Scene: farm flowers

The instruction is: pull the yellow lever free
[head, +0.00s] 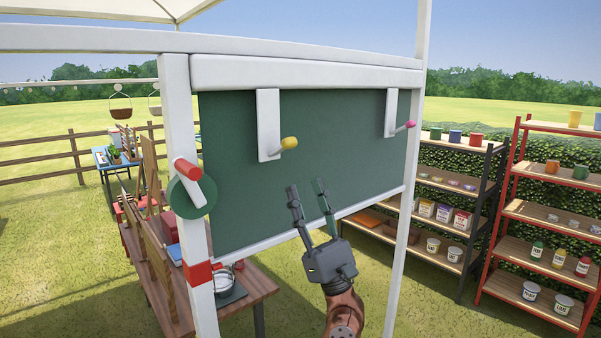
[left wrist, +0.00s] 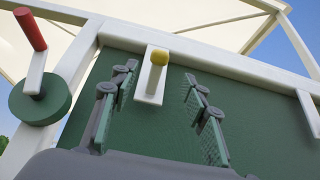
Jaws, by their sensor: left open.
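The yellow lever (head: 289,143) sticks out from a white upright plate (head: 268,112) on the green board (head: 340,170). My left gripper (head: 307,188) is open and empty, below and a little right of the lever in the head view. In the left wrist view the yellow lever (left wrist: 158,56) shows ahead, between and beyond the open fingers (left wrist: 160,105), toward the top. The fingers do not touch it. My right gripper is in neither view.
A pink-tipped lever (head: 409,125) is on a second white plate at the right. A red-handled crank (head: 188,171) on a green disc is on the left post. Shelves (head: 430,195) stand at the right, a wooden table (head: 262,284) below left. The board's middle is clear.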

